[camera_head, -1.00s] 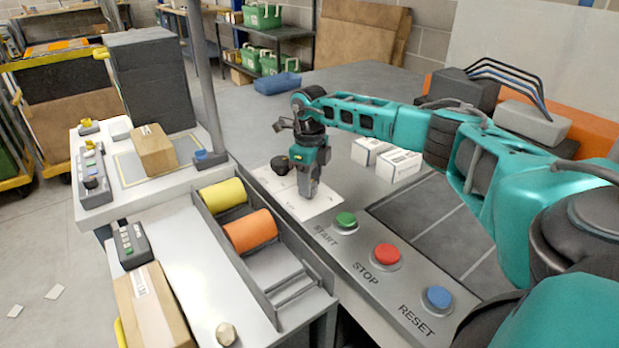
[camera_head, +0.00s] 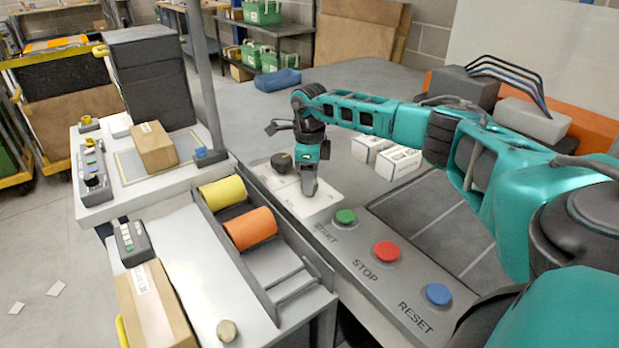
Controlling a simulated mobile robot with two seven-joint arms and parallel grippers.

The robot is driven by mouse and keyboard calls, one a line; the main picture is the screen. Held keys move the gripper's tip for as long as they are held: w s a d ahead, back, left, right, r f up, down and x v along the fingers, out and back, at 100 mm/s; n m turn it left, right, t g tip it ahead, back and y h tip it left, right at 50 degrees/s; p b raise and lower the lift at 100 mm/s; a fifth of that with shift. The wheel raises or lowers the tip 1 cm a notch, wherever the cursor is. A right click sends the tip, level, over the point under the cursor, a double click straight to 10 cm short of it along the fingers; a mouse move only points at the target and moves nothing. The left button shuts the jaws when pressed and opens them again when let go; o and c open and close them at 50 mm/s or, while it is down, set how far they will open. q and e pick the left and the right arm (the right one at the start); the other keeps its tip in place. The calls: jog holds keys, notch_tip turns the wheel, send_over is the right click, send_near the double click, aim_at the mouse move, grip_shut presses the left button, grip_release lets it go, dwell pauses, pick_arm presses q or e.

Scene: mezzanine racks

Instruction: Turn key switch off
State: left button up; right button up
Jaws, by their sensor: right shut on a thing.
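A pale switch plate (camera_head: 322,204) lies on the grey console, behind the green START button. A round black knob (camera_head: 282,163) stands on its far left part. My right gripper (camera_head: 309,190) points down at the plate, to the right of the black knob, and is shut on the small key switch there. The fingers hide the key itself, so its angle cannot be made out. My left gripper is not in view.
Green START (camera_head: 346,216), red STOP (camera_head: 386,252) and blue RESET (camera_head: 438,294) buttons line the console in front of the gripper. Small white boxes (camera_head: 398,162) stand to its right. A tray with yellow and orange rolls (camera_head: 250,229) lies to the left.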

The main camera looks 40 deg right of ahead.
jog(key=shift+r, duration=0.1)
jog(key=o, duration=1.1)
jog(key=shift+c, duration=0.2)
notch_tip(320, 180, up, 13)
